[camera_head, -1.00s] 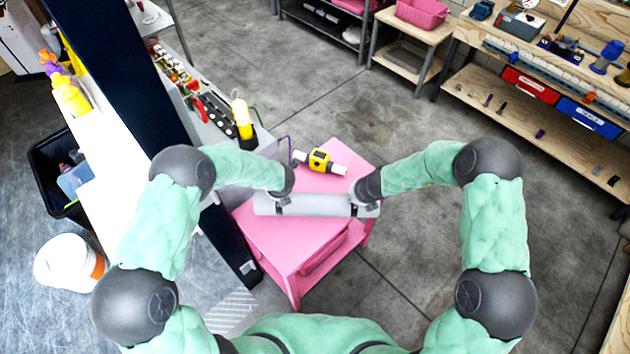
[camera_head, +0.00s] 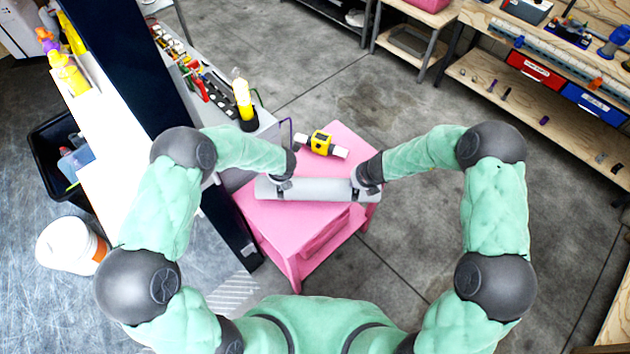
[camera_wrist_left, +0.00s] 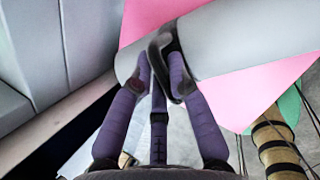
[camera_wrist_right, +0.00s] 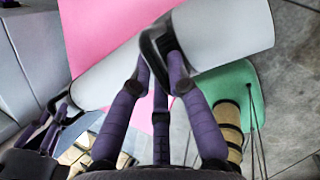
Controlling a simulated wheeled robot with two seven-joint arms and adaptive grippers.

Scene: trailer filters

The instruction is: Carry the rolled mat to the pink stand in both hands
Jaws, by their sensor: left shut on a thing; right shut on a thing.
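The rolled mat (camera_head: 318,189) is a grey roll lying level between my two grippers in the head view. Below and behind it is the pink stand (camera_head: 283,222). My left gripper (camera_head: 282,182) is shut on the mat near its left end. My right gripper (camera_head: 362,186) is shut on it near its right end. The mat also shows in the left wrist view (camera_wrist_left: 240,40) and the right wrist view (camera_wrist_right: 225,30). Whether the mat touches the stand's top or is held just above it, I cannot tell.
A yellow and black device (camera_head: 321,143) with white ends lies on the stand's far part. A grey bench (camera_head: 215,125) with tools and a yellow lamp (camera_head: 242,98) stands at the left. Wooden shelves (camera_head: 540,100) are at the right. The floor right of the stand is clear.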

